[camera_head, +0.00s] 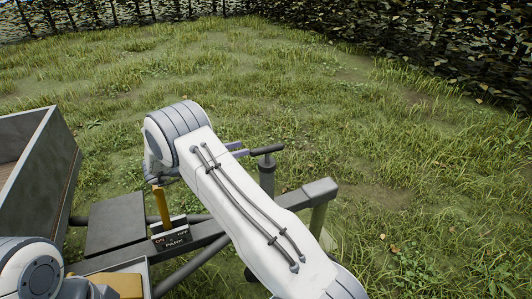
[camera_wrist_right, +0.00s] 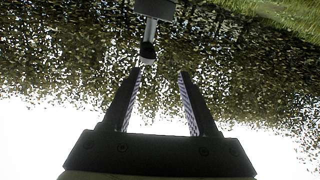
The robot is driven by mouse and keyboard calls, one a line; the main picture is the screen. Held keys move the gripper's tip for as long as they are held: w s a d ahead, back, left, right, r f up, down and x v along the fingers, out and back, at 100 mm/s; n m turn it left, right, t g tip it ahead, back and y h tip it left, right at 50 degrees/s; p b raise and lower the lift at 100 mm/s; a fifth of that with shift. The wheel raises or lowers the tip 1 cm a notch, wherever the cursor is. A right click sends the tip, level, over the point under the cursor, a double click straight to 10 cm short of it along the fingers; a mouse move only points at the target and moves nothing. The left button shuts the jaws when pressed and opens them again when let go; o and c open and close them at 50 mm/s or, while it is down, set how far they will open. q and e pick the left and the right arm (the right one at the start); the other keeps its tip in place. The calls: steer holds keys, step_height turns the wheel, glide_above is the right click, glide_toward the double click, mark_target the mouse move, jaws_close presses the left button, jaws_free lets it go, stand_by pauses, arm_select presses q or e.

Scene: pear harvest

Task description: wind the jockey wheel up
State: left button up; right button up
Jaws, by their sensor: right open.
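The jockey wheel's upright grey post (camera_head: 267,178) stands beside the drawbar (camera_head: 312,194) in the head view, with a dark crank handle (camera_head: 267,150) at its top. The wheel itself is hidden behind my right arm. My right gripper (camera_head: 237,149) is mostly hidden behind that arm; the part showing is just left of the crank handle. In the upside-down right wrist view my right gripper (camera_wrist_right: 160,75) is open, with nothing between its fingers. A grey post with a dark end (camera_wrist_right: 148,48) shows just beyond the fingertips, probably the jockey wheel's top. My left gripper is not in view.
A yellow lever (camera_head: 162,205) rises by a plate marked ON, OFF and PARK (camera_head: 172,238). A grey trailer box (camera_head: 62,160) stands at the left. Open grass (camera_head: 400,160) lies beyond, with a hedge (camera_head: 430,40) behind it.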

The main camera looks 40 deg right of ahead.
mark_target(265, 150)
steer(key=s+d, duration=0.1)
steer(key=d, duration=0.2)
steer(key=s+d+f+g, duration=0.1)
steer(key=s+d, duration=0.1)
steer(key=d, duration=0.1)
steer(key=s+d+g, duration=0.1)
steer(key=d, duration=0.3)
steer(key=shift+s+d+f+m+b, duration=0.1)
steer(key=shift+s+f+m+b, duration=0.1)
steer(key=shift+s+m+b, duration=0.15)
jaws_close()
